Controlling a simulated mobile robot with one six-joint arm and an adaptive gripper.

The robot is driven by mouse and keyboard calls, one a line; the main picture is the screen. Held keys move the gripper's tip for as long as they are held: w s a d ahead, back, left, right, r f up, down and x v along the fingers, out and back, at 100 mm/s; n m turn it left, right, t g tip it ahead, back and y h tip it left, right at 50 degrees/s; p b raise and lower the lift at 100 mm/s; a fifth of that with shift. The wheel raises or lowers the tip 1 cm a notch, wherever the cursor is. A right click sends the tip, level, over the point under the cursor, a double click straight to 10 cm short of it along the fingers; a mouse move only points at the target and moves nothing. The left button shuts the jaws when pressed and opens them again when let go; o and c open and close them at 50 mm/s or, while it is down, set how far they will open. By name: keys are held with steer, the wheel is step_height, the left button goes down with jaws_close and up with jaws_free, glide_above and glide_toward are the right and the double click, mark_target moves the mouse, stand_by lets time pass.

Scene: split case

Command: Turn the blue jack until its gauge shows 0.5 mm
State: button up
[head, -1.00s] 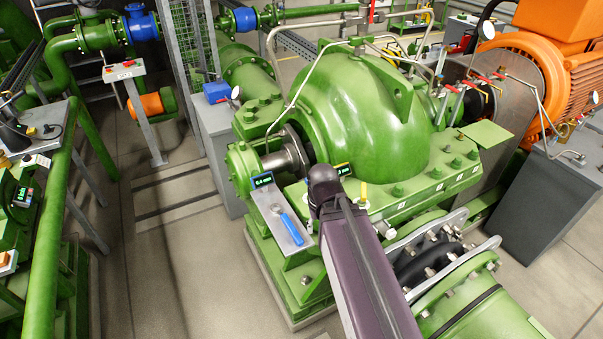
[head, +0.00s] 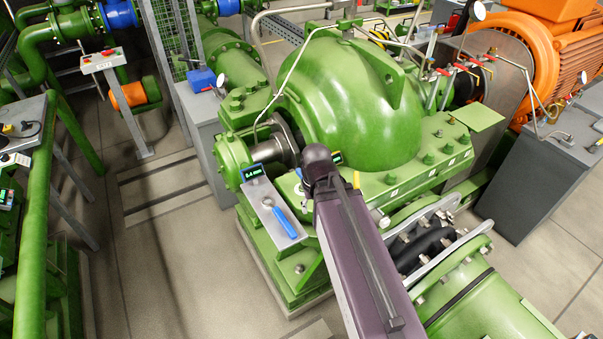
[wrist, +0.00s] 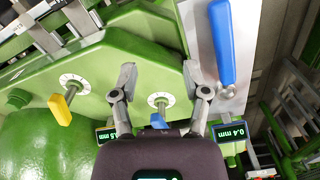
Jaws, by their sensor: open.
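The blue jack (wrist: 158,121) shows in the wrist view as a small blue tab at a white round dial on a green flange. My gripper (wrist: 163,80) is open, its fingers on either side of the dial and apart from it. A gauge (wrist: 231,132) on the right reads 0.4 mm; it also shows in the head view (head: 253,172). A second gauge (wrist: 106,135) on the left is partly covered by a finger, and I cannot read it surely.
A yellow jack (wrist: 62,110) with its own dial stands left of the blue one. A long blue lever (wrist: 222,45) lies on a grey plate (wrist: 248,50) beside the right finger. The green pump casing (head: 350,100) rises behind.

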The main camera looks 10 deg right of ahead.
steer(key=w+r+n+p, duration=0.3)
steer(key=w+r+p, duration=0.8)
steer(key=w, duration=0.4)
steer(key=shift+w+d+r, duration=0.2)
steer(key=shift+w+r, duration=0.1)
steer(key=shift+r, duration=0.05)
steer(key=shift+f, duration=0.15)
step_height(320, 180, down, 14)
steer(key=b, duration=1.3)
steer(key=shift+r, duration=0.25)
steer(key=shift+b, duration=0.3)
jaws_close()
